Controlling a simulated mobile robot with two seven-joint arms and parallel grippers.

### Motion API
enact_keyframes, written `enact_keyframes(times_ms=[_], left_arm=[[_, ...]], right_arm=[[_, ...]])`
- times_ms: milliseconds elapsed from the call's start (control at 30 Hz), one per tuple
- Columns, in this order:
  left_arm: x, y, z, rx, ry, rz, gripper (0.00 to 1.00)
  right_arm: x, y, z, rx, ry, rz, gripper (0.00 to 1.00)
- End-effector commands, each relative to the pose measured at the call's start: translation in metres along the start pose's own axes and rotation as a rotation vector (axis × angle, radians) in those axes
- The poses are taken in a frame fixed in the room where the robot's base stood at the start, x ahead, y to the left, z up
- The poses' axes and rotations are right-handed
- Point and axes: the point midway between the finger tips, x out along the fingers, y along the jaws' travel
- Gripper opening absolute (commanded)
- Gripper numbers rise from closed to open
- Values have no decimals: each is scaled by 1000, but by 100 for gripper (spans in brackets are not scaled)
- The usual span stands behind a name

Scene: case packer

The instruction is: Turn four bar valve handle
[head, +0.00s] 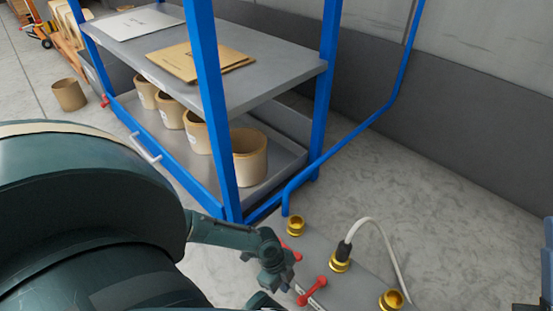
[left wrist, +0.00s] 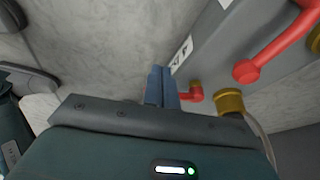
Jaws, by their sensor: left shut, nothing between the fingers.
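A grey valve block (head: 322,262) stands at the lower middle of the head view, with red valve handles on its near side. One red handle (head: 312,290) shows clearly; another red handle (head: 290,252) is partly hidden behind my left gripper (head: 282,268). In the left wrist view, my shut, empty fingers (left wrist: 162,86) are beside a small red handle (left wrist: 191,95); I cannot tell whether they touch it. A larger red handle (left wrist: 275,48) is at the upper right there. I cannot tell which handle is the four bar one. My right gripper is not visible.
Brass fittings (head: 391,299) top the block, one with a white hose (head: 376,238). A blue-framed shelf (head: 213,110) stands behind, with cardboard sheets (head: 195,62) above and brown pots (head: 249,160) below. A blue rail (head: 350,138) runs to its right.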

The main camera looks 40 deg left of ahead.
Motion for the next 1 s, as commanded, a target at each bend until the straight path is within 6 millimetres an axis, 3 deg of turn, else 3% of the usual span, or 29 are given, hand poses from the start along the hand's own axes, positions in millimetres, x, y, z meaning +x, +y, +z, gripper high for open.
enact_keyframes(times_ms=[233, 833, 1000], left_arm=[[10, 0, -23, 1, 2, -1, 0], [9, 2, -28, -55, 1, -16, 0], [11, 3, -30, -113, 1, -36, 0]], right_arm=[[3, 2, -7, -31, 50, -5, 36], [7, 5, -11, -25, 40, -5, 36], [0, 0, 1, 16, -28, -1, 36]])
